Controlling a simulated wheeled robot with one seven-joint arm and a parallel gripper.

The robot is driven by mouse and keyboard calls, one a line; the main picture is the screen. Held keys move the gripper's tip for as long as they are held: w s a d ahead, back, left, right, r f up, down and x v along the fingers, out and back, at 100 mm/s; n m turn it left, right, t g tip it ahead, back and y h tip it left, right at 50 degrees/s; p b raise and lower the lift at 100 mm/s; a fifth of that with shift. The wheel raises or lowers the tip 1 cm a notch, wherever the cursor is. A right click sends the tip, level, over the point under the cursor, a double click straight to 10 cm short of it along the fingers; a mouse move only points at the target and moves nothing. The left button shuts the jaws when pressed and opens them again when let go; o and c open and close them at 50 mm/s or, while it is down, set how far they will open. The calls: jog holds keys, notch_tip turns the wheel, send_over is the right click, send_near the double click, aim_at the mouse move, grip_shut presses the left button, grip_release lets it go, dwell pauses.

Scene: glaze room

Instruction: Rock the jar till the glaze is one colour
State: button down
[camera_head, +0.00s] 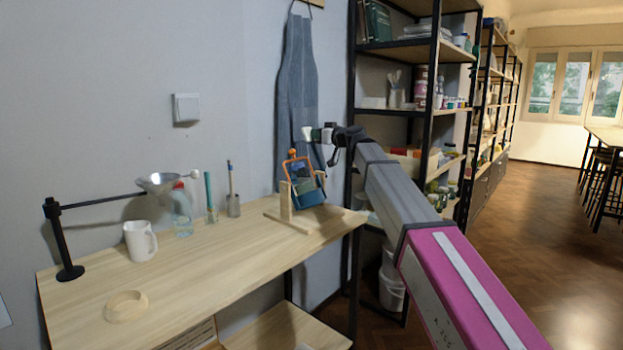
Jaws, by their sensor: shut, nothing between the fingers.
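The jar (310,194) hangs tilted in an orange frame (288,167) on a wooden stand (286,205) at the right end of the table. It looks dark blue low down and lighter above; it is too small to tell whether the glaze is one colour. My gripper (308,133) is above the frame, at the end of my arm reaching in from the right. It is shut and empty, and appears apart from the frame and jar.
On the table (200,270) stand a white mug (139,241), a clear bottle (181,215), a black lamp-like stand (63,240) with a funnel (158,182), a pen cup (233,206) and a wooden ring (126,306). An apron (298,90) hangs behind. Shelves (400,50) stand right.

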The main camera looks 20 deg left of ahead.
jog(key=r+v, duration=0.1)
jog(key=v, duration=0.7)
jog(key=shift+r, duration=0.3)
jog(key=shift+f+x, duration=0.2)
jog(key=shift+x, duration=2.05)
